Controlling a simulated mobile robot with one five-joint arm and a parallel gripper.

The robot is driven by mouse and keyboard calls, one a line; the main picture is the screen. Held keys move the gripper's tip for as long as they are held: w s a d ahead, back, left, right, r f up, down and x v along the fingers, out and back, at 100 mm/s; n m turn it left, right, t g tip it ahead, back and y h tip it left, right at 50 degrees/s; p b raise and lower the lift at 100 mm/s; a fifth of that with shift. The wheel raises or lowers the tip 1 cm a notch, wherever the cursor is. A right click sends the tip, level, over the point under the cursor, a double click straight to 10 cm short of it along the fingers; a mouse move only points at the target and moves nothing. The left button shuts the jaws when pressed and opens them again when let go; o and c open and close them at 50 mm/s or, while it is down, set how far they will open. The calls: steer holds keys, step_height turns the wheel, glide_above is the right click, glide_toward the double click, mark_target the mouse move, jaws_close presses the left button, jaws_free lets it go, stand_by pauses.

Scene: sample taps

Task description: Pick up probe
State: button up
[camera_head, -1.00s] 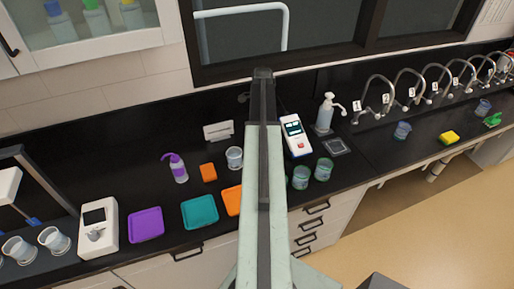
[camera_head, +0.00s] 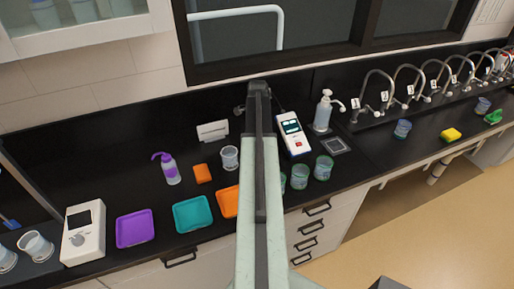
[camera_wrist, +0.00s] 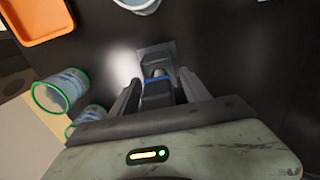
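A dark upright piece with a blue band (camera_wrist: 157,88), possibly the probe, stands on a grey base against the black counter in the wrist view. My gripper (camera_wrist: 160,87) is open there, with one finger on each side of this piece. The fingers look apart from it. In the head view my arm reaches over the counter toward the wall and covers the gripper. A small dark thing (camera_head: 239,110) shows just left of the arm's end; I cannot tell if it is the probe. A white handheld meter (camera_head: 293,135) lies just right of the arm.
Green-rimmed beakers (camera_head: 323,168) stand near the front edge, and one shows at left in the wrist view (camera_wrist: 62,90). An orange tray (camera_head: 228,202), teal tray (camera_head: 193,213) and clear beaker (camera_head: 229,158) are left of the arm. A soap bottle (camera_head: 323,112) and taps stand right.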

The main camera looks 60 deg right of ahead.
jaws_close()
steer(key=shift+r, duration=0.15)
step_height(320, 180, up, 10)
steer(key=p, duration=1)
